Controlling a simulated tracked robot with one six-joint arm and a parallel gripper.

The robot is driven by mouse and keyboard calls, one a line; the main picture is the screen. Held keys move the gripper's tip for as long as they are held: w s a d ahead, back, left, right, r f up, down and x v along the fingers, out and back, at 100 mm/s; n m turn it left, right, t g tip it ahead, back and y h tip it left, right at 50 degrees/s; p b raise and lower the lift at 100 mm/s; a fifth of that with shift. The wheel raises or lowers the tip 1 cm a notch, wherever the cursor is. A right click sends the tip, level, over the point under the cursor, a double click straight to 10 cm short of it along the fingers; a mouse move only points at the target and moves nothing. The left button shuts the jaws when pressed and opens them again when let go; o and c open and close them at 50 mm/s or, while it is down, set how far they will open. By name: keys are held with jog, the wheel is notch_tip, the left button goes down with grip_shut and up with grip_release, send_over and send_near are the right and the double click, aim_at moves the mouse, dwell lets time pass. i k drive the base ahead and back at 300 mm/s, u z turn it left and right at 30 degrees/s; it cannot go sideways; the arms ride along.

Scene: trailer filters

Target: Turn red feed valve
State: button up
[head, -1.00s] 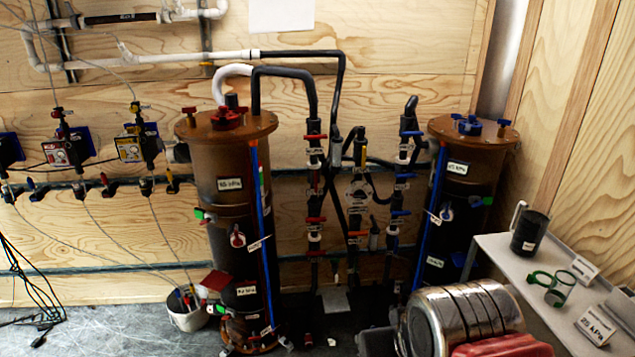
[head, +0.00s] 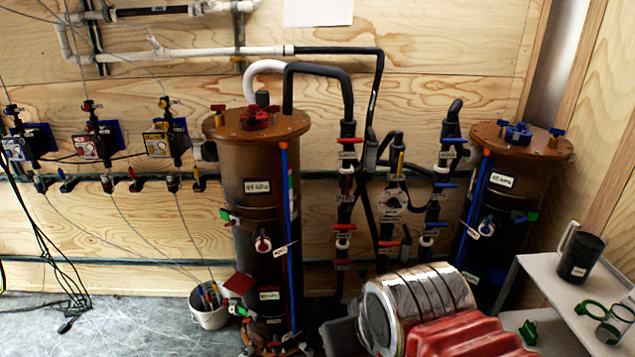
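Several red-handled valves are in view, and I cannot tell which one is the feed valve. A red valve (head: 254,116) sits on top of the left brown tank (head: 262,150). More red handles lie across the dark vertical pipes right of that tank: an upper red handle (head: 349,140), a middle red handle (head: 345,226) and a lower red handle (head: 388,243). The valve labels are too small to read. My gripper is not in view.
A banded silver cylinder (head: 430,290) and a red ribbed body (head: 465,340) fill the lower foreground, covering the pipe bottoms. The right tank (head: 508,165) has blue handles. A grey shelf (head: 545,285) stands at right, a white bucket (head: 210,315) at left.

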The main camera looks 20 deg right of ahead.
aim_at(347, 185)
jog(key=u, duration=0.55)
jog(key=i, duration=1.35)
